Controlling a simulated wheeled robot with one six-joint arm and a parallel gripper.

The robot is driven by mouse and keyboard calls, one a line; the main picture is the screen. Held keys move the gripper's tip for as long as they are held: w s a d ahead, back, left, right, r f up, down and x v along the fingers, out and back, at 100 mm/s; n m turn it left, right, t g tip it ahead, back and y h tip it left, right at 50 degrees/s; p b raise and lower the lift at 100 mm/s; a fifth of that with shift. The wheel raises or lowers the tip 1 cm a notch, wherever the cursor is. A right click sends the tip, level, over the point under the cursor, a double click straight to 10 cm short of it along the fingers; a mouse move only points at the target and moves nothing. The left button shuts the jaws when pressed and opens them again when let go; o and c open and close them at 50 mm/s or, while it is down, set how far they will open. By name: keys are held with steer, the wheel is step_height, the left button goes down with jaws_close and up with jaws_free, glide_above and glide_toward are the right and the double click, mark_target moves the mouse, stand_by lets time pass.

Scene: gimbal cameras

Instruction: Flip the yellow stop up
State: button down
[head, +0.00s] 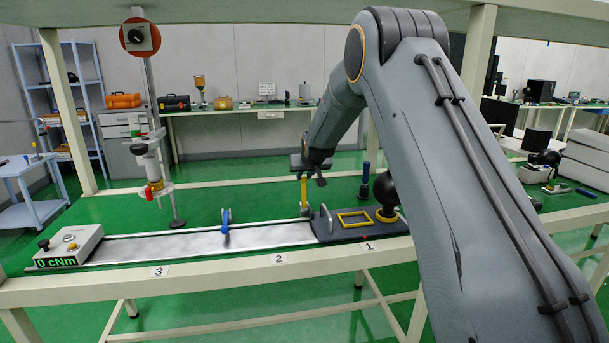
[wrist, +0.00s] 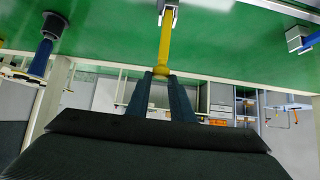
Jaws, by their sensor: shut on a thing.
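The yellow stop (head: 304,190) is a slim yellow bar that stands upright in the head view, at the left end of the dark base plate (head: 335,231). In the wrist view the yellow stop (wrist: 166,42) runs from a grey metal bracket (wrist: 169,14) at the top of the picture to between my fingers. My gripper (head: 308,174) is at the upper end of the stop. In the wrist view my gripper (wrist: 162,80) has its two dark fingers closed around the stop's rounded end. The fingers hide part of that end.
A metal rail (head: 180,244) runs left from the plate, with a blue clamp (head: 226,226) on it. A grey box (head: 68,246) reading 0 cNm is at its left end. A yellow frame (head: 353,218) and a black ball (head: 386,190) are to the right. A dark-handled tool (head: 365,182) stands behind.

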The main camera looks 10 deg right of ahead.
steer(key=shift+w+r+g, duration=0.5)
steer(key=shift+w, duration=0.2)
steer(key=shift+w+f+g+p, duration=0.15)
steer(key=shift+w+g+p, duration=0.15)
steer(key=shift+w+g, duration=0.1)
steer(key=c, duration=2.4)
jaws_free()
steer(key=shift+d+f, duration=0.1)
steer(key=shift+f, duration=0.1)
steer(key=o, duration=0.8)
steer(key=shift+o, duration=0.2)
steer(key=b+v, duration=0.1)
steer(key=v, duration=0.6)
steer(key=shift+s+r, duration=0.25)
